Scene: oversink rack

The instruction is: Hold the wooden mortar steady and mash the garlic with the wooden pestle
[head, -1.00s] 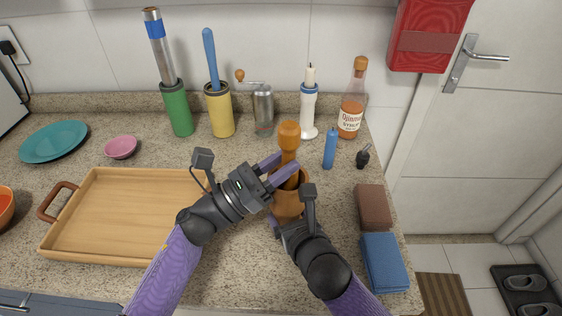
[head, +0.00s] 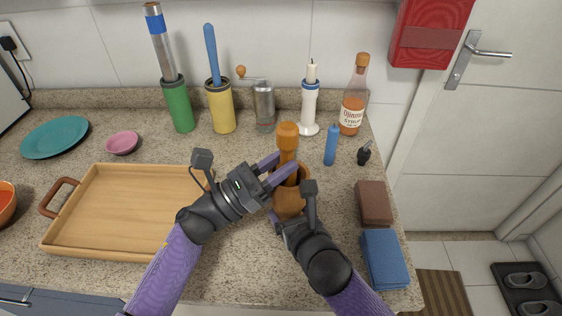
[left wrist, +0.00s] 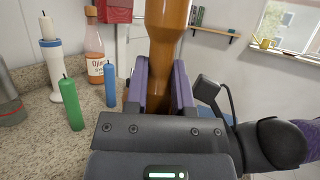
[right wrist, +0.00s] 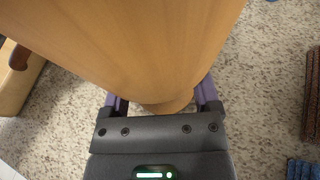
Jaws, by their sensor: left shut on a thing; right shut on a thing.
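The wooden pestle (head: 288,136) stands nearly upright, its lower end inside the wooden mortar (head: 290,203). My left gripper (head: 286,165) is shut on the pestle's shaft below its knob, just above the mortar. The left wrist view shows the pestle (left wrist: 166,40) between the purple fingers. My right gripper (right wrist: 161,98) is shut on the lower part of the mortar from the near side. The mortar's wall (right wrist: 130,40) fills much of the right wrist view. The mortar appears upright on the counter. The garlic is not visible; the mortar's inside is hidden by the left fingers and pestle.
A wooden tray (head: 130,215) lies at left. Behind stand the pepper mill (head: 263,106), white candle holder (head: 310,108), syrup bottle (head: 353,100) and blue candle (head: 331,145).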

